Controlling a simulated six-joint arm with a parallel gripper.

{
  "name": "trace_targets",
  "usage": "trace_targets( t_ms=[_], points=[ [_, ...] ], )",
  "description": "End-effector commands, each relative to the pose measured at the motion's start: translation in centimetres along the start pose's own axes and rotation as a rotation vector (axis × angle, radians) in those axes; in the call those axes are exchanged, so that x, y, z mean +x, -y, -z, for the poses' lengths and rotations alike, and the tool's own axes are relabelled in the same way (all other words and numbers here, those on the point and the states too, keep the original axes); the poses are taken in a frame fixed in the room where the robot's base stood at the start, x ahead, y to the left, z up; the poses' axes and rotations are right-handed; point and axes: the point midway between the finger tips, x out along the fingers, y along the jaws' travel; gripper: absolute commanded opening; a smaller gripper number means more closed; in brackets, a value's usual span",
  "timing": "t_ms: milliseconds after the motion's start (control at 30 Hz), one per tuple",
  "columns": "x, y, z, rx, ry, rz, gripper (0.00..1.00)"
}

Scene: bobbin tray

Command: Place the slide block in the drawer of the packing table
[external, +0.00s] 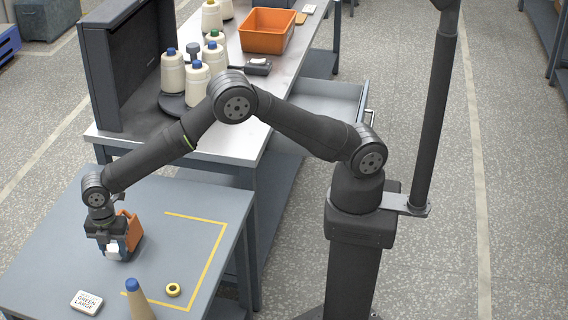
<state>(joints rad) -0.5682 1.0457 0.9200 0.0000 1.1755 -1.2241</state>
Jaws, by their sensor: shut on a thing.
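My gripper (112,247) points down over the grey side table at the lower left. It is shut on a small whitish block (113,253), which I take for the slide block. The fingers hide much of it, and I cannot tell whether it touches the table. An orange holder (131,228) stands just behind and right of my gripper, partly hidden by it. The drawer (325,100) of the packing table (205,155) is pulled out on the table's right side, and its visible inside looks empty. My arm covers part of it.
A yellow-marked area (217,245), a yellow ring (173,289), a blue-topped cone (138,299) and a label card (87,301) are on the side table (60,235). Several thread cones (172,72), a dark scanner-like item (258,66) and an orange bin (267,31) stand on the packing table.

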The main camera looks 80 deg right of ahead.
Motion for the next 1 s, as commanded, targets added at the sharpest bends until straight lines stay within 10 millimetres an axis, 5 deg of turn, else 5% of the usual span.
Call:
trace_targets(
  t_ms=[233, 700, 1000],
  points=[
    [-1.7, -0.1, 0.0, 0.000, -0.001, -0.003, 0.14],
    [-11.8, -0.1, -0.2, 0.003, -0.001, -0.003, 0.14],
    [-11.6, -1.1, -7.1, 0.121, 0.000, 0.001, 0.14]
  ],
)
